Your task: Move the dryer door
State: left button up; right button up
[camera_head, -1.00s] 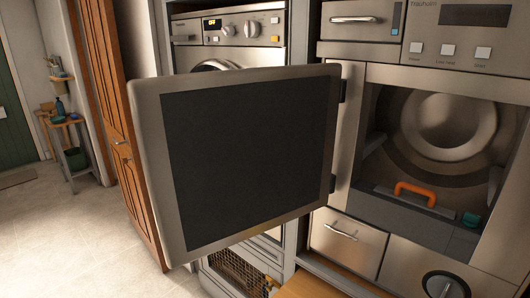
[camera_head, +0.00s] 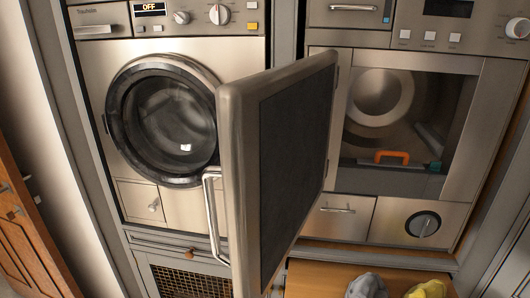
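The dryer door (camera_head: 292,165) stands open in the head view, swung out from the left side of the dryer (camera_head: 420,130). Its dark inner panel faces right and its metal edge faces me. A bar handle (camera_head: 211,215) shows on its outer side, at the left. The dryer's opening is uncovered, with a round drum (camera_head: 381,97) at the back. An orange handle-shaped piece (camera_head: 391,157) and a small teal piece (camera_head: 435,166) are low in the opening. Neither of my grippers is in view.
A washing machine (camera_head: 98,85) with a shut round door (camera_head: 165,120) stands left of the dryer door, partly hidden by it. Below the dryer are a drawer (camera_head: 338,213), a round knob (camera_head: 423,224), and a wooden surface (camera_head: 315,280) with grey and yellow items. A wooden cabinet (camera_head: 22,235) is at far left.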

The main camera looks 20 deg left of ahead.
aim_at(274, 124)
jog(key=i+j+z, duration=0.15)
jog(key=j, duration=0.3)
jog(key=i+j+z, duration=0.15)
jog(key=j, duration=0.3)
jog(key=j+z, duration=0.15)
jog(key=j, duration=0.3)
jog(key=i+j, duration=0.2)
jog(key=k+j, duration=0.2)
jog(key=j, duration=0.15)
jog(key=k+j, duration=0.15)
jog(key=j, duration=0.25)
jog(key=k+j+u, duration=0.1)
jog(key=j, duration=0.25)
jog(key=k+j, duration=0.25)
jog(key=j, duration=0.15)
jog(key=k+j, duration=0.15)
jog(key=j, duration=0.25)
jog(key=k+u, duration=0.05)
